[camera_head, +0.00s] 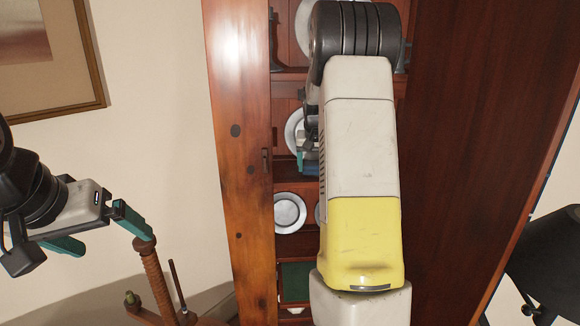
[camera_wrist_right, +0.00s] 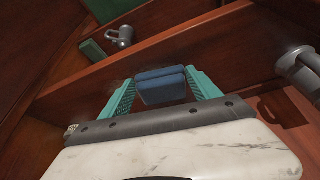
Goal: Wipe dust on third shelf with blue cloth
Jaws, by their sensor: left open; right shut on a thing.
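The blue cloth (camera_wrist_right: 162,86) is a folded, block-like piece in the right wrist view. My right gripper (camera_wrist_right: 160,92) is shut on it, with a teal finger on each side. The cloth is over a reddish wooden shelf board (camera_wrist_right: 215,55); whether it touches the wood I cannot tell. In the head view my right gripper (camera_head: 309,160) reaches into the cabinet at a middle shelf level, mostly hidden by my own arm. No dust can be told apart clearly. My left gripper (camera_head: 102,236) is open and empty, outside the cabinet at the left.
The tall wooden cabinet has an open door (camera_head: 238,150) at the left. A pewter plate (camera_head: 290,213) stands on a lower shelf. A pewter mug (camera_wrist_right: 121,38) and another grey metal piece (camera_wrist_right: 298,66) are near the cloth. A turned wooden post (camera_head: 157,280) stands below my left gripper.

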